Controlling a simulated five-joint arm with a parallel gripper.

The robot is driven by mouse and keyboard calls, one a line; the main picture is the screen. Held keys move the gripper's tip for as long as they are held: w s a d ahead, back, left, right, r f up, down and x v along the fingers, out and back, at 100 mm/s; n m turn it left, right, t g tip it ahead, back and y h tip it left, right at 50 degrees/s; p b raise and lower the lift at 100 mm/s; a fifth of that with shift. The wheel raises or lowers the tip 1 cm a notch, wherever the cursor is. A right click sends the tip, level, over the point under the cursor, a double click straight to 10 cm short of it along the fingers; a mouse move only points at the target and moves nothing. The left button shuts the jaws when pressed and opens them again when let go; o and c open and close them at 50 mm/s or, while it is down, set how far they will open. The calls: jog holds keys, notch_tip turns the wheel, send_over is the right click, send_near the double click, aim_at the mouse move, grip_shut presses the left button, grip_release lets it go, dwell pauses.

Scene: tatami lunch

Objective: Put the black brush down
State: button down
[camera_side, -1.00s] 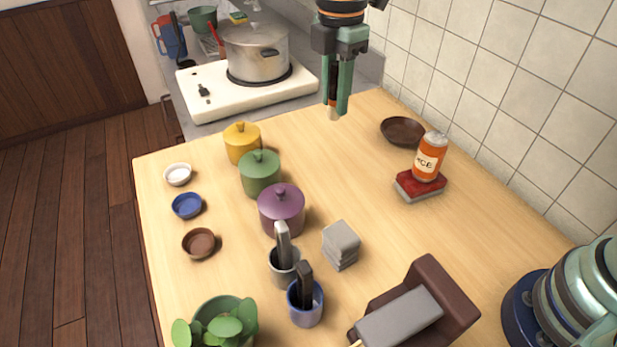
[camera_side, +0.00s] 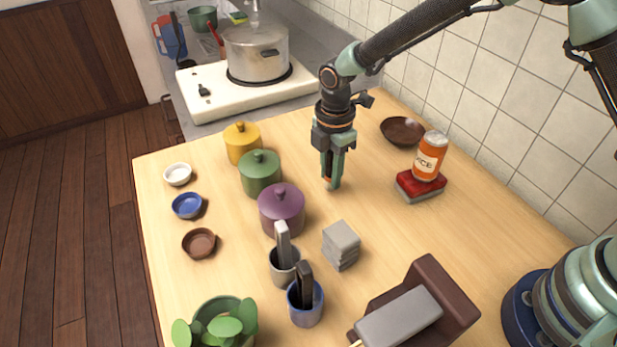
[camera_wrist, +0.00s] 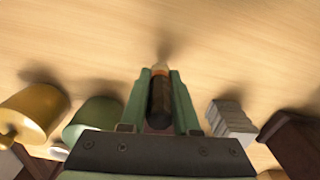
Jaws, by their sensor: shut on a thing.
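My gripper (camera_side: 332,180) is low over the middle of the wooden table and points down. It is shut on the black brush, which is mostly hidden between the fingers in the side view. In the wrist view the brush (camera_wrist: 160,98) lies upright between the green fingers, with a dark body, an orange band and a pale tip pointing at the wood. The tip is close to the table top; I cannot tell whether it touches.
The purple pot (camera_side: 282,211) and green pot (camera_side: 260,174) stand left of my gripper. A grey stack (camera_side: 341,246) is in front. The wood around my gripper is bare.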

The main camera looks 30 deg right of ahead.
jog(key=shift+f, duration=0.75)
jog(key=shift+f, duration=0.1)
jog(key=c, duration=0.6)
grip_release()
jog(key=shift+c, duration=0.2)
